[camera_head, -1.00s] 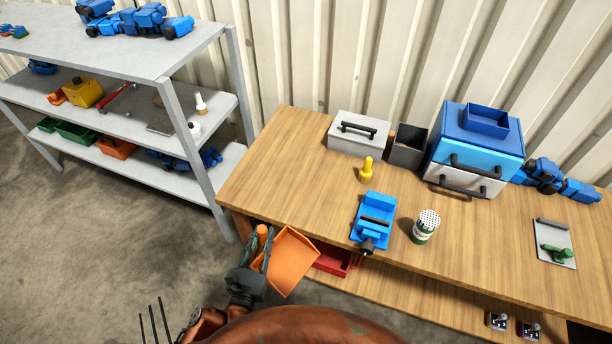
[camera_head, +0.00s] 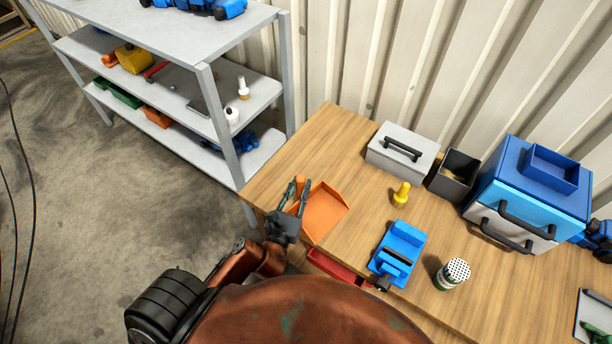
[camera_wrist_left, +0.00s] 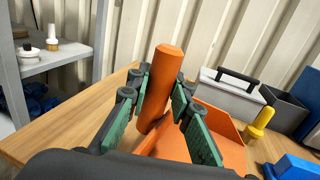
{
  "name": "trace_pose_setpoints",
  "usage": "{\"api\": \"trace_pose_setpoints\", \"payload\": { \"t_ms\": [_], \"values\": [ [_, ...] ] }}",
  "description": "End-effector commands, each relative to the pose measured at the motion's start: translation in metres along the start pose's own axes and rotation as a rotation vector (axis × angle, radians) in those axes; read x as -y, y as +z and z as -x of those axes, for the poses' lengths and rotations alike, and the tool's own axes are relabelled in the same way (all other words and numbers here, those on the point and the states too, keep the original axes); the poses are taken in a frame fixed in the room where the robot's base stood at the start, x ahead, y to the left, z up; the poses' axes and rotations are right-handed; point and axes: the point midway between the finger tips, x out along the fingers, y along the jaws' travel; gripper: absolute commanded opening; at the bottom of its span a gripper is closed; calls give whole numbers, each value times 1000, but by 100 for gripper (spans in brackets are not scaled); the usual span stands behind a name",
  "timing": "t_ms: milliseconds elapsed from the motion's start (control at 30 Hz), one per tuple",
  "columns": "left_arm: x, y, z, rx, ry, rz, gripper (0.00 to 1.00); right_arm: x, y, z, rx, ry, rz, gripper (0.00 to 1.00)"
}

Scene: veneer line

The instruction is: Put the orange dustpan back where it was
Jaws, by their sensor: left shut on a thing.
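The orange dustpan (camera_head: 324,213) is at the left end of the wooden workbench (camera_head: 312,145), over or on its top; I cannot tell whether it touches. My left gripper (camera_head: 296,196) is shut on its handle. In the left wrist view the orange handle (camera_wrist_left: 160,85) stands tilted between the green-padded fingers of the gripper (camera_wrist_left: 155,112), and part of the pan (camera_wrist_left: 218,122) shows behind the right finger. My right gripper is not in view.
On the bench stand a grey toolbox (camera_head: 402,150), a dark open bin (camera_head: 455,174), a yellow object (camera_head: 401,194), a blue vise-like tool (camera_head: 398,254), a shaker can (camera_head: 452,274) and blue drawers (camera_head: 530,192). A red tray (camera_head: 336,267) sits below the front edge. A grey shelf (camera_head: 225,120) stands left.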

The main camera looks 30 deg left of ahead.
Motion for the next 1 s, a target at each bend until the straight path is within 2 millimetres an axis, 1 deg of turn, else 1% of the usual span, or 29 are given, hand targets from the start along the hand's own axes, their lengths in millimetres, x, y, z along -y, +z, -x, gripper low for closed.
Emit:
{"api": "trace_pose_setpoints", "payload": {
  "t_ms": [33, 100, 200, 233, 333, 467, 600, 667, 700, 800, 900, 1000],
  "values": [
    [-16, 10, -12, 4, 44, 3, 0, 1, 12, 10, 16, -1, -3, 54],
    [-36, 15, -23, 4, 97, 7, 0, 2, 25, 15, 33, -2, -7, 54],
    [-55, 18, -34, 2, 149, 14, 0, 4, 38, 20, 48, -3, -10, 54],
    [-59, 18, -37, 1, 157, 16, 0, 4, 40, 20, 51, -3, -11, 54],
    [-69, 12, -50, 0, 173, 16, 0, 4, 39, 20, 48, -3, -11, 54],
    [-79, -1, -76, -1, 173, 15, 0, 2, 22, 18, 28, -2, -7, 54],
    [-92, -16, -106, -1, 173, 16, 0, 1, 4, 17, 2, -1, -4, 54],
    [-96, -22, -120, -1, 172, 16, 0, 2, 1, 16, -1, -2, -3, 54],
    [-99, -30, -127, -2, 172, 18, 0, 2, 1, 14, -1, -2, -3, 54],
    [-104, -51, -140, -4, 172, 19, 0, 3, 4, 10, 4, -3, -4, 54],
    [-109, -65, -152, -3, 172, 17, 0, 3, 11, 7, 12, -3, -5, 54],
    [-111, -73, -159, 0, 170, 17, 0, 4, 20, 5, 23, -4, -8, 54]
  ]
}}
